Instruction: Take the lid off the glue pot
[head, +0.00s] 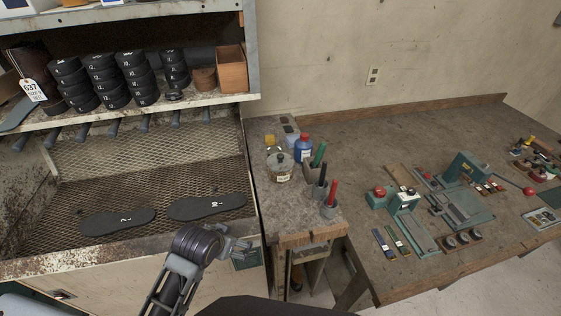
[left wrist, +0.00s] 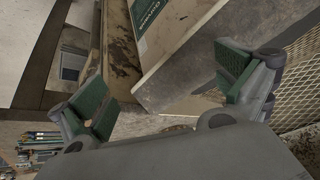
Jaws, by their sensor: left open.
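The glue pot (head: 280,173) is a squat glass jar with a label, standing on the small side bench between the mesh rack and the long bench. Its lid (head: 280,160) is a metal disc with a knob, seated on top of the pot. My left gripper (head: 245,250) is low in the head view, in front of the mesh rack and apart from the pot. In the left wrist view its green-padded fingers (left wrist: 165,95) are wide apart with nothing held between them. The pot is not distinguishable in the left wrist view. My right gripper is not in view.
A blue bottle (head: 304,149) and cups with green, dark and red-handled tools (head: 330,205) stand right of the pot. Two black soles (head: 118,220) lie on the mesh rack (head: 150,160). A green-based machine (head: 462,205) is on the long bench.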

